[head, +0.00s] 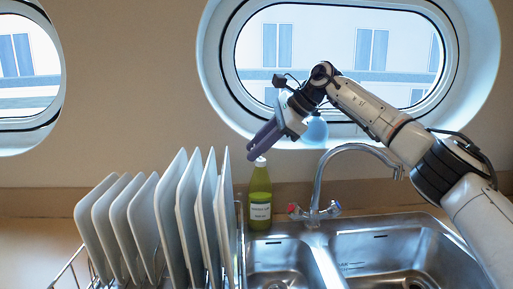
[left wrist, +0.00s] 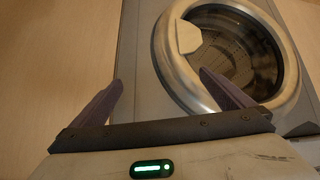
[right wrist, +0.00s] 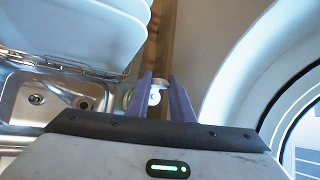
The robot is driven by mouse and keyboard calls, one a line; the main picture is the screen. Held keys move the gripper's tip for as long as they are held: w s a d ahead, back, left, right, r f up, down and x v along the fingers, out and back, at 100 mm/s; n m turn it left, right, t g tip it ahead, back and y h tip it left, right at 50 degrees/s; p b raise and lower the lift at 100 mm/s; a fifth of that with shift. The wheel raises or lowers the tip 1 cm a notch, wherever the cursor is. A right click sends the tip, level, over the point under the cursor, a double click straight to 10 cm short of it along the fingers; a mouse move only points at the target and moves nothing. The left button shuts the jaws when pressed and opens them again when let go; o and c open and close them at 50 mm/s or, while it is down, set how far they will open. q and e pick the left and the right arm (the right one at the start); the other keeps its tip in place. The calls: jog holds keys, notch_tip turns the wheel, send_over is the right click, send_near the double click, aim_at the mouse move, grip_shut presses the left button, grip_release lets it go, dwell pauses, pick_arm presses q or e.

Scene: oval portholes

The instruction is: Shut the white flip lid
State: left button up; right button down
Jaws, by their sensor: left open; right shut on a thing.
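A green bottle (head: 260,196) with a pale label stands upright behind the sink, to the right of the dish rack. Its white flip lid (head: 260,161) is at the top, just under my right fingertips. My right gripper (head: 252,154) reaches down from the upper right and is shut on the lid. In the right wrist view the white lid (right wrist: 155,97) shows between the two fingers; whether it is up or down is too small to tell. My left gripper (left wrist: 160,92) is open and empty, in front of a round-doored washing machine (left wrist: 165,65).
A rack of several white plates (head: 180,215) stands left of the bottle. A steel tap (head: 318,185) and double sink (head: 380,245) are to the right. An oval porthole (head: 215,70) is in the wall behind my right arm.

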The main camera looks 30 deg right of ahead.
jog(key=c, duration=1.5)
grip_release()
jog(key=shift+c, duration=0.2)
jog(key=v, duration=1)
jog(key=shift+s+d+r, duration=0.1)
jog(key=shift+d, duration=0.05)
